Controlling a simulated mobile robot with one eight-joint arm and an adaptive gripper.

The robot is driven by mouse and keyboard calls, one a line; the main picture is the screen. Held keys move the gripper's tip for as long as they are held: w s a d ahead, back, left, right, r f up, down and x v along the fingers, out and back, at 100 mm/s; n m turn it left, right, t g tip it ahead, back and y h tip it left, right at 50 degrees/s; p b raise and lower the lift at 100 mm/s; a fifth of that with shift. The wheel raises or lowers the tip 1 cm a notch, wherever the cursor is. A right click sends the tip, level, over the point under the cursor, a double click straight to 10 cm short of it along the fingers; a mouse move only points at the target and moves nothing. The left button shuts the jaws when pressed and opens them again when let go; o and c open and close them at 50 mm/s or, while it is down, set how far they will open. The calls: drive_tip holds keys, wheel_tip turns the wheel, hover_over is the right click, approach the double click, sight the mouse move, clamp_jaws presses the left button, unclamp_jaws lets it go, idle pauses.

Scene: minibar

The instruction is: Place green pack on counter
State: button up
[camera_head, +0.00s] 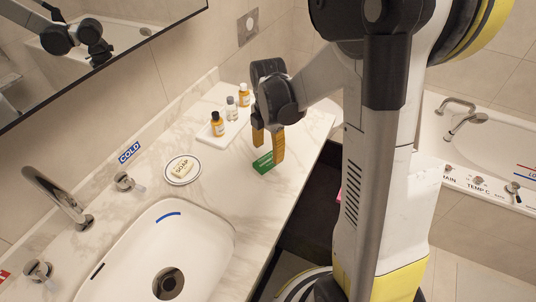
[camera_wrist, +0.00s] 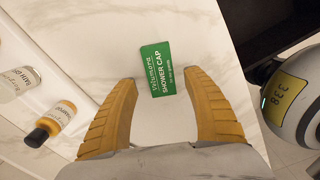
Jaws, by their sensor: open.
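The green pack (camera_head: 263,163), labelled "shower cap", lies flat on the marble counter (camera_head: 215,187) near its front edge. It also shows in the wrist view (camera_wrist: 156,69), just beyond and between my fingertips. My gripper (camera_head: 268,146) is above the counter beside the pack, pointing down. In the wrist view my gripper's two yellow fingers (camera_wrist: 160,88) are spread wide, with nothing held between them. The pack appears apart from both fingers.
A white tray (camera_head: 212,141) with several small bottles stands behind the gripper. A soap dish (camera_head: 183,170) and the sink (camera_head: 205,223) lie to the left. The counter's front edge is close to the pack, with a dark opening below. A bathtub (camera_head: 500,150) is at the right.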

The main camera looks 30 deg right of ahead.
sight(268, 160)
wheel_tip(268, 160, up, 7)
drive_tip(key=p, duration=0.2)
drive_tip(key=s+a+r+m+t, duration=0.7)
drive_tip(key=s+a+r+m, duration=0.3)
drive_tip(key=m, duration=1)
drive_tip(key=shift+s+r, duration=0.15)
drive_tip(key=shift+s, duration=1.1)
drive_tip(key=shift+a, duration=0.1)
